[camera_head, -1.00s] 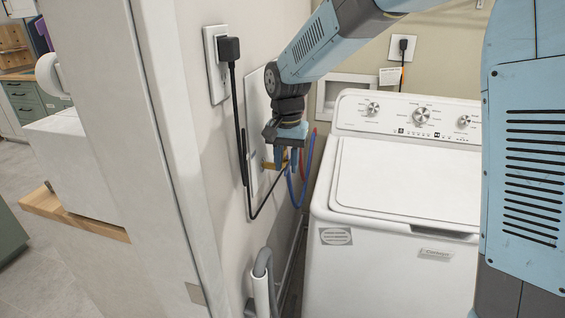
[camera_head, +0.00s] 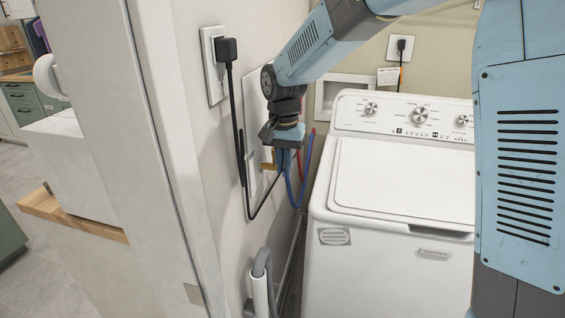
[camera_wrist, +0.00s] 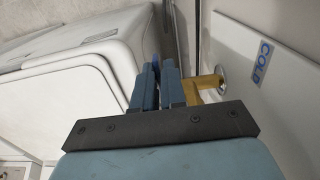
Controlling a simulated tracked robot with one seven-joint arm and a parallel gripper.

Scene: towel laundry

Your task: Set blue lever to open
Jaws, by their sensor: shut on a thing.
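My gripper (camera_head: 284,160) points down beside the wall, left of the washer. In the wrist view its two blue-grey fingers (camera_wrist: 158,85) are close together, shut on the blue lever (camera_wrist: 156,60), of which only a small blue bit shows at the fingertips. A brass valve (camera_wrist: 206,84) comes out of a round plate on the wall panel, right beside the fingers. A blue "COLD" label (camera_wrist: 262,64) is on that panel. In the head view the brass valve (camera_head: 267,168) shows just left of the fingers. The lever's angle is mostly hidden.
A white washer (camera_head: 400,185) stands close on the right. A blue hose (camera_head: 296,200) and a red hose (camera_head: 308,155) hang by the gripper. A black plug (camera_head: 227,50) with its cord is on the left wall. A grey hose (camera_head: 262,265) stands below.

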